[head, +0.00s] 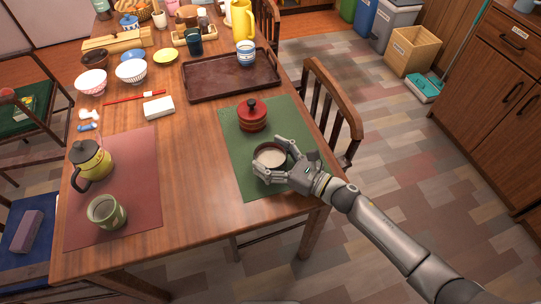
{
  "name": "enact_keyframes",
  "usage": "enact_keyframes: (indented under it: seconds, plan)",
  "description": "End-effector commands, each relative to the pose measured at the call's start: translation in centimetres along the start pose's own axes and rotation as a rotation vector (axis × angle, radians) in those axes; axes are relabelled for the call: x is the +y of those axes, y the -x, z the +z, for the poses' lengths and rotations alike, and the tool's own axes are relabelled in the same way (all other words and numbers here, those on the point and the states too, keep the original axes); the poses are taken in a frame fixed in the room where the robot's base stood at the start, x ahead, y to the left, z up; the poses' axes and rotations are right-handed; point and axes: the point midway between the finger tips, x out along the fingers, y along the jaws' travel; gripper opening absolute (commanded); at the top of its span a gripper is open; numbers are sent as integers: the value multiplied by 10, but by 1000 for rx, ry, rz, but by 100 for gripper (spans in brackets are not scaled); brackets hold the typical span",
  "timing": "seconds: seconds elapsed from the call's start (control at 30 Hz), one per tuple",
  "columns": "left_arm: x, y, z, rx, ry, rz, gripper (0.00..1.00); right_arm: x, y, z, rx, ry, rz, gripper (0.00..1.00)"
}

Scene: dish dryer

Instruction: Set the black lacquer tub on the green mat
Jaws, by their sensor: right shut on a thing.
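The green mat (239,180) lies near the right edge of the wooden table. A small round tub (266,156), dark on the outside with a pale inside, is over the near half of the mat, upright. My right gripper (274,162) comes from the right and is shut on it, with fingers on its near and right sides. The fingers hide part of its wall. I cannot tell whether its base touches the mat. My left gripper is out of view.
A red lidded pot (252,117) stands on the mat just behind the tub. A red mat (135,205) at left holds a yellow teapot (95,158) and green mug (105,213). A chair (328,104) stands at right.

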Motion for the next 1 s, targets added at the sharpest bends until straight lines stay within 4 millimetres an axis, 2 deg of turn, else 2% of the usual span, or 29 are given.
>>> enact_keyframes:
  seconds: [0.17,0.2,0.37,0.7,0.83,1.0]
  plan:
    - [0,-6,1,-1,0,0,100,0,0,-4,-2,1,1,45]
    - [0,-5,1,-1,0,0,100,0,0,-4,0,0,0,81]
    - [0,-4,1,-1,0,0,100,0,0,-3,1,0,0,100]
    - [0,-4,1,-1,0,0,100,0,0,-3,1,0,0,100]
    - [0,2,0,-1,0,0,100,0,0,3,1,0,0,100]
    - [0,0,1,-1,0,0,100,0,31,-1,4,0,0,100]
